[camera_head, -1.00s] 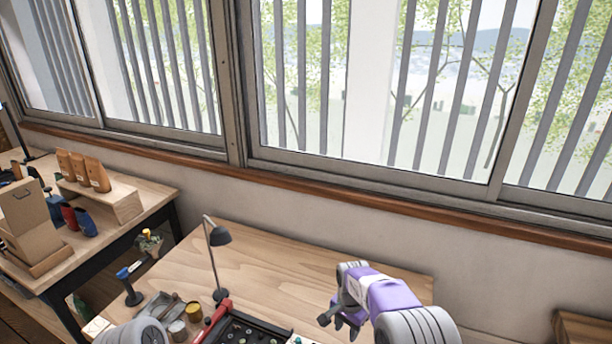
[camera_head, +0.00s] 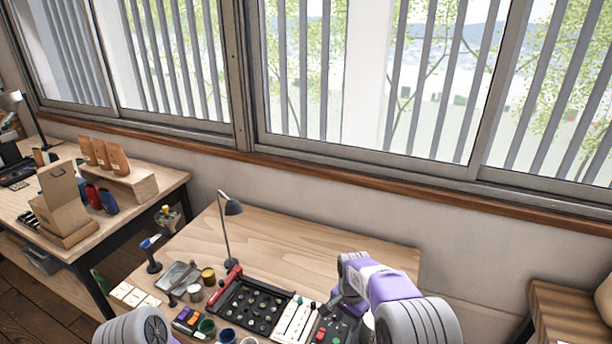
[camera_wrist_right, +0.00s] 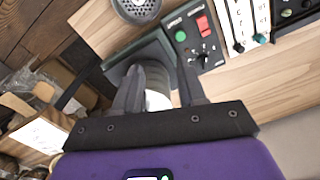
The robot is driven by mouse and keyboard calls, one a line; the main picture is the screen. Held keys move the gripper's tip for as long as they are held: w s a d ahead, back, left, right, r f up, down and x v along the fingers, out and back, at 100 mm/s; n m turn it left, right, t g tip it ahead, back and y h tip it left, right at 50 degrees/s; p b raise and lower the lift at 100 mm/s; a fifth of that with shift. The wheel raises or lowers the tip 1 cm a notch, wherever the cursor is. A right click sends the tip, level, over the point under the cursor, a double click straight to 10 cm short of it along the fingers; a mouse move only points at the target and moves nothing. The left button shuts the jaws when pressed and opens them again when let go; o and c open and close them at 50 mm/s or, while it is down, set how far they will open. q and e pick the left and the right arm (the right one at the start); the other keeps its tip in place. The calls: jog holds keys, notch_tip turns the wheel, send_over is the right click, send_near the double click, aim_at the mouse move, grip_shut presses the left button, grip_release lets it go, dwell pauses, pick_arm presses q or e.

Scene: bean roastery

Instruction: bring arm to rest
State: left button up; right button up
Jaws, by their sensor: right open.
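My right gripper (camera_head: 345,303) is at the end of the purple and grey arm on the right of the head view, over the front right part of the wooden workbench (camera_head: 290,240). In the right wrist view its two dark fingers (camera_wrist_right: 160,88) are apart, with nothing seen held between them.
A second table (camera_head: 150,190) holds brown bags. The bench's back right is clear.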

jog(key=s+d+f+n+y, duration=0.1)
jog(key=s+f, duration=0.4)
jog(key=f, duration=0.2)
jog(key=s+d+f+n+y, duration=0.1)
jog(key=s+f+n, duration=0.1)
jog(key=s+f, duration=0.4)
jog(key=s+a+f+n+y, duration=0.1)
jog(key=s+a+f, duration=0.15)
jog(key=s, duration=0.65)
jog(key=s+a+f+n+y, duration=0.15)
jog(key=s+f, duration=0.25)
jog(key=s, duration=0.4)
pick_arm(q)
notch_tip(320, 180, down, 10)
jog(key=b, duration=1)
pick_arm(e)
notch_tip(320, 180, down, 10)
jog(key=shift+w+d+t, duration=0.15)
jog(key=shift+w+t, duration=0.1)
jog(key=shift+t, duration=0.05)
pick_arm(q)
jog(key=shift+s, duration=0.1)
pick_arm(e)
jog(key=shift+r+n, duration=0.1)
jog(key=shift+n, duration=0.15)
